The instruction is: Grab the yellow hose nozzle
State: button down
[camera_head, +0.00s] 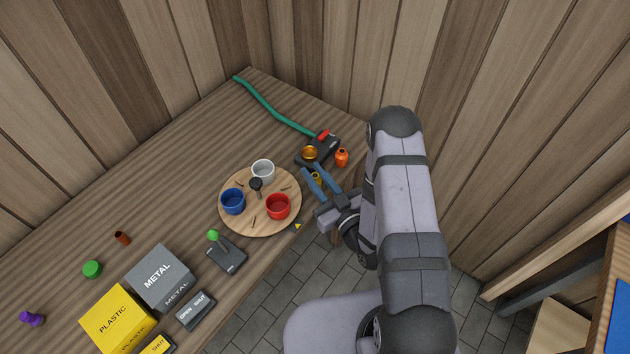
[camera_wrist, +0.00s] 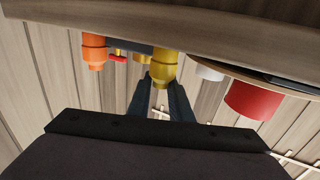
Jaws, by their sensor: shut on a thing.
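The yellow hose nozzle (camera_head: 317,179) sits between the blue fingers of my gripper (camera_head: 315,171), near the bench's front edge. In the wrist view the yellow nozzle (camera_wrist: 162,68) shows between the tips of my gripper (camera_wrist: 161,88), which is shut on it. The wrist picture is upside down, with the bench at the top. The nozzle looks upright and close to the bench top; I cannot tell whether it touches it. Part of it is hidden by the fingers in the head view.
An orange nozzle (camera_head: 341,158) stands close by on the right. Behind is a black fixture with a brass ring (camera_head: 310,153), red lever (camera_head: 324,136) and green hose (camera_head: 270,108). Left is a round wooden board (camera_head: 238,220) with white, blue and red cups.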

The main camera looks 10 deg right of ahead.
aim_at(315, 175)
jog(key=shift+s+f, duration=0.1)
jog(key=shift+r, duration=5)
